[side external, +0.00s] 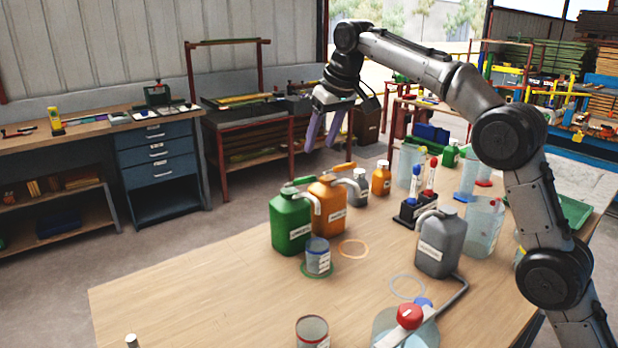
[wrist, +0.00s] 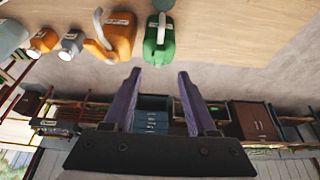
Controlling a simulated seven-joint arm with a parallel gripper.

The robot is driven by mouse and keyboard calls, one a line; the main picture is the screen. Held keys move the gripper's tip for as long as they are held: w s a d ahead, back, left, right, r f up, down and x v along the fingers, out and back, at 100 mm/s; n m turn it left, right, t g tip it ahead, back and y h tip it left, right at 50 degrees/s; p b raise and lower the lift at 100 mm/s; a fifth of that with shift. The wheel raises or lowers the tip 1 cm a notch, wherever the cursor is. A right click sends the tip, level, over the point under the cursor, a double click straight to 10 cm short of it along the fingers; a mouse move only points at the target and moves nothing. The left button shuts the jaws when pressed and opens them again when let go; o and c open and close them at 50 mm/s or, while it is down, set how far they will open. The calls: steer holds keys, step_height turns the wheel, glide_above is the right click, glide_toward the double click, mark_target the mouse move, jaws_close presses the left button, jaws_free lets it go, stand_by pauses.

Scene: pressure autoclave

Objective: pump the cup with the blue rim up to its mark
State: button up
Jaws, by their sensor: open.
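The cup with the blue rim (side external: 313,256) stands upright on a green ring (side external: 306,273) on the table, in front of the green jug (side external: 289,228). It has a white label; its mark and fill level are too small to tell. The green jug has a green top and a pale spout. An orange jug (side external: 331,210) stands beside it and a grey jug (side external: 436,248) farther right. My gripper (side external: 322,143) is open and empty, high above and behind the jugs. In the wrist view, the gripper (wrist: 158,72) points toward the green jug (wrist: 160,50) and the orange jug (wrist: 121,40).
A cup with a red rim (side external: 313,333) stands at the front. A clear vessel with a red knob (side external: 410,316) is right of it. An orange ring (side external: 353,249) and a pale ring (side external: 407,286) lie on the table. The table's left front (side external: 200,300) is mostly clear.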

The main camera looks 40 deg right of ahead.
mark_target(309, 177)
steer(key=x, duration=1.1)
steer(key=shift+w+f, duration=0.15)
steer(key=shift+f, duration=0.15)
jaws_close()
stand_by(0.9)
